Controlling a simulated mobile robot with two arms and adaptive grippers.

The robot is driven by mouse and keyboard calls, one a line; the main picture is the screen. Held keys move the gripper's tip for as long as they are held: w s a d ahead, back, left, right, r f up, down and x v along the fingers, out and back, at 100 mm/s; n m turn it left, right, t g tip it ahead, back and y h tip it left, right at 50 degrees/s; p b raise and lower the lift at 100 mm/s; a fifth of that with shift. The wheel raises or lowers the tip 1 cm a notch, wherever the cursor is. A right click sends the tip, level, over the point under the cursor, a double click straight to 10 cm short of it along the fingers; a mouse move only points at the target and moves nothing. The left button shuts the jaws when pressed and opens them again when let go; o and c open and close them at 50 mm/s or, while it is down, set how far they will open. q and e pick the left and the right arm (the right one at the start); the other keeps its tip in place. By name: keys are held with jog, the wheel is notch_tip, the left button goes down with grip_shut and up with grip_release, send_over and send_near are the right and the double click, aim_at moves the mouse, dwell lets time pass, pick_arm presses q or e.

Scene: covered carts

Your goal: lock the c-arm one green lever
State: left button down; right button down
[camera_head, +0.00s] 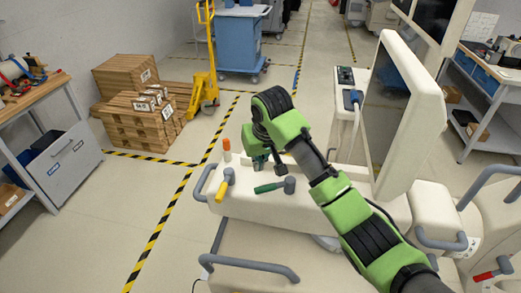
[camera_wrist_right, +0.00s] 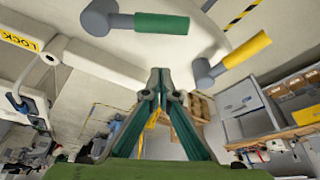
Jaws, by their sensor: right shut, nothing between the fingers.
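The green lever (camera_head: 269,187) sticks out to the left from its grey hub (camera_head: 290,185) on top of the white c-arm cart body (camera_head: 262,208). In the right wrist view the green lever (camera_wrist_right: 162,23) lies across the top, beyond the fingertips and apart from them. My right gripper (camera_head: 262,170) points down just behind the green lever in the head view. Its fingertips (camera_wrist_right: 160,75) meet in the right wrist view, with nothing between them. My left gripper is not in view.
A yellow lever (camera_head: 222,190) and an upright orange-tipped lever (camera_head: 227,150) stand left of the green one. The white monitor (camera_head: 415,110) rises on the right. Grey handles (camera_head: 250,266) ring the cart. A red lever (camera_head: 484,276) sits at the lower right.

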aim_at(275, 189)
jog(key=shift+s+d+f+p, duration=0.2)
jog(key=shift+s+f+p, duration=0.15)
jog(key=shift+s+p, duration=0.15)
jog(key=shift+s+d+f+p, duration=0.2)
jog(key=shift+s+f+p, duration=0.2)
jog(key=shift+p, duration=0.1)
jog(key=shift+s+d+f+p, duration=0.1)
jog(key=shift+s+d+p, duration=0.05)
jog(key=shift+s, duration=0.25)
jog(key=shift+s+d+f+p, duration=0.1)
jog(key=shift+s+p, duration=0.05)
jog(key=shift+s, duration=0.25)
jog(key=shift+w, duration=0.1)
